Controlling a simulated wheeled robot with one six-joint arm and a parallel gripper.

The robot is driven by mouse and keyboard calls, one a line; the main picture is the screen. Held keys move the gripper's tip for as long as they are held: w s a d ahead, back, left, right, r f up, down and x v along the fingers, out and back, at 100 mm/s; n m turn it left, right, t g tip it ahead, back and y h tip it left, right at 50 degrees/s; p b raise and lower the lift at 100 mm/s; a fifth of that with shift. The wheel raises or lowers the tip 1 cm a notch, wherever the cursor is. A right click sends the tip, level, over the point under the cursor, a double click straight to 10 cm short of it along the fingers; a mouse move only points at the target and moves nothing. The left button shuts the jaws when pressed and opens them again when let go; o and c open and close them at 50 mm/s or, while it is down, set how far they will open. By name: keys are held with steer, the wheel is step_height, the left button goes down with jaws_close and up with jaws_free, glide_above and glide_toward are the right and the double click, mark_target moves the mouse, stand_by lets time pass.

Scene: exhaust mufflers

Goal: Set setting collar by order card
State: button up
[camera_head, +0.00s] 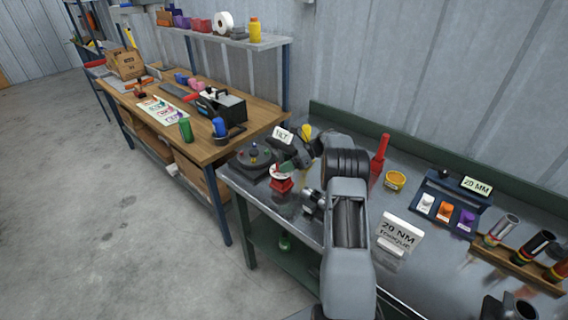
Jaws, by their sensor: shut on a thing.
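My gripper (291,164) is at the left of my bent arm, over the left end of the metal bench. It is partly hidden by my arm and seems shut on a small red piece with a white round top (281,182). I cannot tell whether that piece touches the bench. The rack holds a white piece (426,203), an orange piece (445,210) and a purple piece (466,218). Which thing is the setting collar is not clear.
A round dark fixture (252,158) stands near a TILT card (283,134). A 20 NM torque sign (400,232), a red-handled tool (380,153) and a yellow tin (395,181) stand on the bench. A wooden rack (515,262) of tubes lies right. A wooden workbench (258,120) is left.

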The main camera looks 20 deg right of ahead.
steer(key=o, duration=0.9)
steer(key=shift+o, duration=0.2)
steer(key=shift+d, duration=0.1)
steer(key=v, duration=1.3)
steer(key=shift+d+b, duration=0.25)
steer(key=shift+b, duration=0.1)
steer(key=shift+s+r, duration=0.1)
